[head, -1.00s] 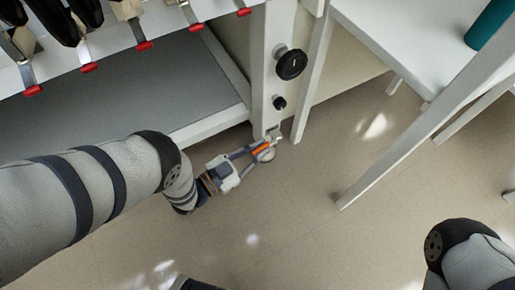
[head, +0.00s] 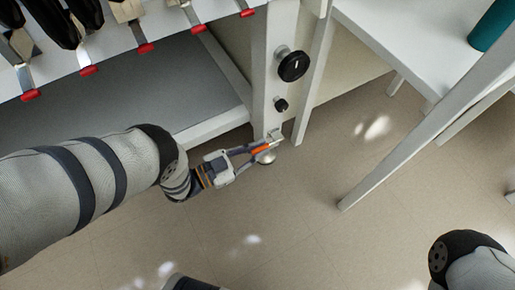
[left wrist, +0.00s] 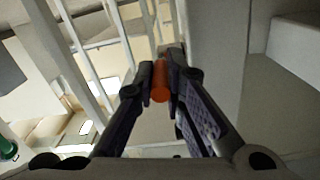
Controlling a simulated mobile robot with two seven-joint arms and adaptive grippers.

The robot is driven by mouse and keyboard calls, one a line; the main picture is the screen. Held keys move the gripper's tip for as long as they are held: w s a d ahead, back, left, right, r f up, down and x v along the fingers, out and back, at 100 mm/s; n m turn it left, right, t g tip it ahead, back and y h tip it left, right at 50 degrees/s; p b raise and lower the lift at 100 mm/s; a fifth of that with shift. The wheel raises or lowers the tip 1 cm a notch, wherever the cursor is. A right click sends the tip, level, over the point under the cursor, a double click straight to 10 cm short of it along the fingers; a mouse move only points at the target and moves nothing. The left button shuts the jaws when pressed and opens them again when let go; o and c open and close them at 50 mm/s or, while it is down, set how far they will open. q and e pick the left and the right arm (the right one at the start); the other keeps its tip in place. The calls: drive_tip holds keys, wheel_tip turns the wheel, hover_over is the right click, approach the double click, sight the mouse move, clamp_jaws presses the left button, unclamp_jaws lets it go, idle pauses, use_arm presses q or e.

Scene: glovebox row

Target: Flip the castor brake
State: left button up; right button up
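The castor (head: 266,158) is at the foot of the white bench leg (head: 268,75), at floor level. Its brake is a small orange lever (head: 262,149), partly hidden by my fingers in the head view. My left gripper (head: 258,149) reaches it from the left, with its fingers drawn close together. In the left wrist view the orange lever (left wrist: 160,82) sits between the two fingertips, which appear to press on both sides of it. My right gripper is not in view.
A grey lower shelf (head: 130,95) lies to the left. A white table (head: 400,40) with a teal cylinder (head: 492,25) stands right. The floor in front is clear.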

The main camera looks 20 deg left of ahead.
use_arm(q)
drive_tip(key=shift+o, duration=1.4)
drive_tip(key=shift+w+a, duration=0.1)
drive_tip(key=shift+a, duration=0.05)
drive_tip(key=v, duration=1.2)
